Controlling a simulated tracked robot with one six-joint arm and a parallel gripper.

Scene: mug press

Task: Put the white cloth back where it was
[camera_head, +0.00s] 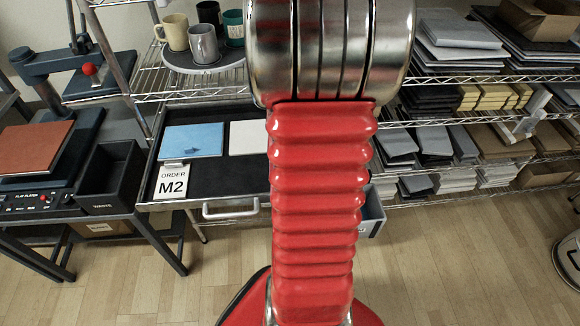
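A white flat piece (248,138) lies in the black tray (222,176), its right part hidden behind my red arm. It may be the white cloth, but I cannot tell cloth from sheet here. A blue flat piece (193,140) with a small dark mark lies to its left in the same tray. My gripper is not in view; only my red ribbed arm and a steel link show, filling the middle of the picture.
A card reading "ORDER M2" (171,182) stands at the tray's front left. Several mugs stand on a round tray (202,66) above. A press (78,60) with a brown plate (34,147) and a black waste bin (112,176) are left. Stocked shelves (470,100) are right. The floor in front is clear.

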